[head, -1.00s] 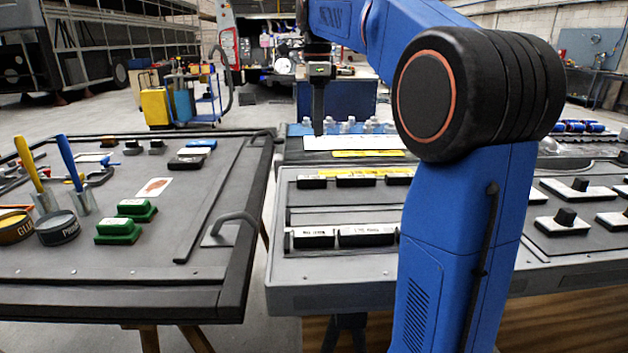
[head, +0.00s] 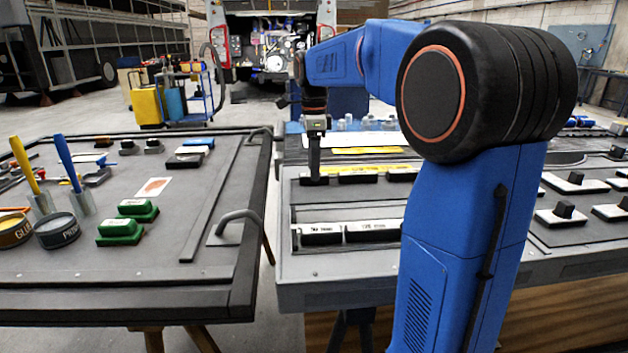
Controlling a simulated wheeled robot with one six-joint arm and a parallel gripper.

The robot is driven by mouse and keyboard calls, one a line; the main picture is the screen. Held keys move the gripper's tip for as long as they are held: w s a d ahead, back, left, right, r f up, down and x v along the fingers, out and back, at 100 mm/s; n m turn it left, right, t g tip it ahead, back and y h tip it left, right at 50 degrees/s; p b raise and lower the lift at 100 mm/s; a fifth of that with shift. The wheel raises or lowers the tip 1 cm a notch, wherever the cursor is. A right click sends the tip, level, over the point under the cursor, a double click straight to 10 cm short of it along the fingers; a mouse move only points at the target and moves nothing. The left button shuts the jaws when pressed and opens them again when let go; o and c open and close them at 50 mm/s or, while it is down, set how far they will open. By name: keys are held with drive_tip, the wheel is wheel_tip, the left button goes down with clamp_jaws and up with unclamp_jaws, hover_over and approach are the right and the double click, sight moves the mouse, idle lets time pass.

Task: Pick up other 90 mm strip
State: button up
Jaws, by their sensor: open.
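My gripper (head: 314,170) points straight down at the left end of the back row on the grey bench panel. Its fingertips are at or just above the leftmost black strip (head: 314,182); I cannot tell whether they touch it. The jaws are open, seen edge-on. Other black strips, one in the middle (head: 358,178) and one at the right (head: 402,176), lie in the same row. In the front slot lie two larger dark pieces with white labels, a left one (head: 320,236) and a right one (head: 372,232). The labels are too small to read surely. My arm hides the row's right part.
A yellow label strip (head: 384,168) and a white sheet (head: 352,141) lie behind the back row. The left table (head: 110,265) holds green blocks (head: 121,231), tins and brushes. A gap separates the tables. Black-knobbed pieces (head: 570,187) stand at the right.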

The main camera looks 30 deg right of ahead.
drive_tip(key=shift+f, duration=0.95)
drive_tip(key=c, duration=1.1)
drive_tip(key=shift+r, duration=0.1)
drive_tip(key=shift+c, duration=0.2)
